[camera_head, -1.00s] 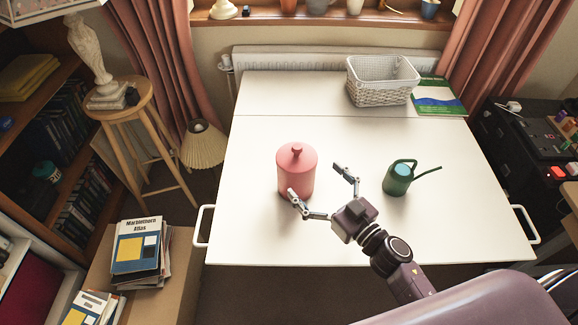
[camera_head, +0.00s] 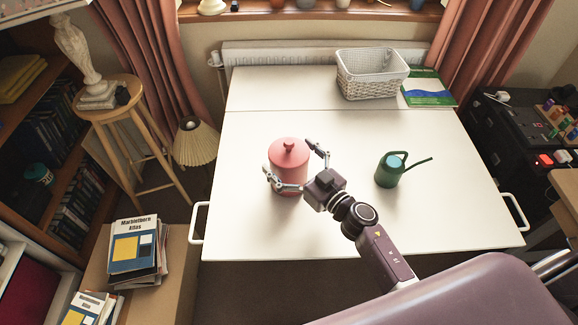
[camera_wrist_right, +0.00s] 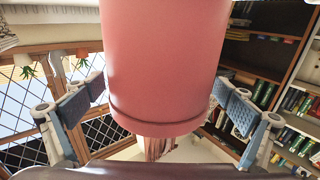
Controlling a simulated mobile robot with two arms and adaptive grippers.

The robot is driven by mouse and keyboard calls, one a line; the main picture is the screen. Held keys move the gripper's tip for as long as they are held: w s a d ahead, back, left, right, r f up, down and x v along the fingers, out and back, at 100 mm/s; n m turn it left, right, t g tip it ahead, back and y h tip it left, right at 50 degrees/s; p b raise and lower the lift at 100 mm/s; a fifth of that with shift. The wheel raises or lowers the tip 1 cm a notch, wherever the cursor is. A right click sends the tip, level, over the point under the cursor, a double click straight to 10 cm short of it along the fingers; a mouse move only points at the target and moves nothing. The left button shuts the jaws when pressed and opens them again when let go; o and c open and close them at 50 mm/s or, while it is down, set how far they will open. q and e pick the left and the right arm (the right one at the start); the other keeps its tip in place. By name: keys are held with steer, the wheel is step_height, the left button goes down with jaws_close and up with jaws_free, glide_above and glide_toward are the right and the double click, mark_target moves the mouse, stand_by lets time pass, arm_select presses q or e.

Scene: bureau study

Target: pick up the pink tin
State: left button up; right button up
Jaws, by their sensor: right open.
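The pink tin (camera_head: 289,160), a cylinder with a knobbed lid, stands upright on the white table (camera_head: 350,225), left of the middle. My right gripper (camera_head: 294,163) is open, with one finger at the tin's near left side and the other at its right side. In the right wrist view, the tin (camera_wrist_right: 166,70) fills the space between the two finger pads (camera_wrist_right: 158,108), with a visible gap on each side. My left gripper is not in view.
A green watering can (camera_head: 389,172) stands to the right of my right gripper. A white wicker basket (camera_head: 371,82) and a green book (camera_head: 428,92) lie at the table's back right. The table's left and front areas are clear.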

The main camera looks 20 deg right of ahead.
steer(key=c, duration=1.7)
steer(key=shift+o, duration=0.2)
steer(key=shift+r, duration=0.1)
